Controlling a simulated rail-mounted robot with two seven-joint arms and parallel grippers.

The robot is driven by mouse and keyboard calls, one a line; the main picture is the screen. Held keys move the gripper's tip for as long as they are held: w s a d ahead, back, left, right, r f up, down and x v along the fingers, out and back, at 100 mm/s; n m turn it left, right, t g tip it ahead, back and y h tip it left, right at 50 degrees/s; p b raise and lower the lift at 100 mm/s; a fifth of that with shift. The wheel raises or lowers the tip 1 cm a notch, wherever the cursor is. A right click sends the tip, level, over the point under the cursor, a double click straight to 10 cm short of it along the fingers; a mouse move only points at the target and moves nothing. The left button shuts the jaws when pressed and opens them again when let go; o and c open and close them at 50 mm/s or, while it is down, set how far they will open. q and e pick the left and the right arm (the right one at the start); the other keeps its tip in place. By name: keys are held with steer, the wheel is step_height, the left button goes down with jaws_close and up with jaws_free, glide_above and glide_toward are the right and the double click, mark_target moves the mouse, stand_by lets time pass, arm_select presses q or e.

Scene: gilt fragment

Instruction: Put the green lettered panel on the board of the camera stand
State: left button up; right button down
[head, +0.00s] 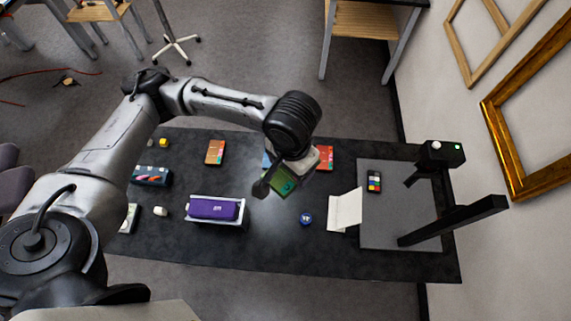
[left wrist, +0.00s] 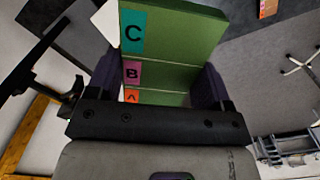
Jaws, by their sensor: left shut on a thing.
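The green lettered panel (head: 279,181) is held above the middle of the dark table in the head view. The left wrist view shows the same green panel (left wrist: 172,50) with the letters C, B and A on coloured tabs. My left gripper (left wrist: 165,88) is shut on it, with a dark finger at each side. The camera stand (head: 440,152) is at the right end of the table, with a black arm over its grey board (head: 385,228). The panel is apart from the board, to its left. My right gripper is not in view.
A blue round thing (head: 306,218) and a tray (head: 240,222) with a purple box (head: 214,208) are nearby. Much of the board's middle is clear.

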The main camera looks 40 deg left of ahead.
arm_select(q)
steer(key=s+d+f+b, duration=0.2)
steer(key=d+f+b, duration=0.2)
steer(key=f, duration=0.4)
steer(key=s+d+f+b, duration=0.25)
steer(key=f+b, duration=0.25)
steer(key=f, duration=0.4)
steer(key=w+d+f+n+b, duration=0.2)
steer(key=w+d+f+b, duration=0.1)
steer(key=f, duration=0.5)
steer(key=w+d+f+n+b, duration=0.1)
steer(key=w+d+f+b, duration=0.25)
steer(key=f, duration=0.35)
steer(key=n, duration=0.5)
glide_above(296, 197)
step_height(296, 197, down, 11)
steer(key=shift+d, duration=0.1)
steer(key=shift+f+b, duration=0.35)
steer(key=shift+f, duration=1.65)
steer(key=o, duration=0.5)
steer(key=shift+f, duration=0.15)
steer(key=o, duration=0.4)
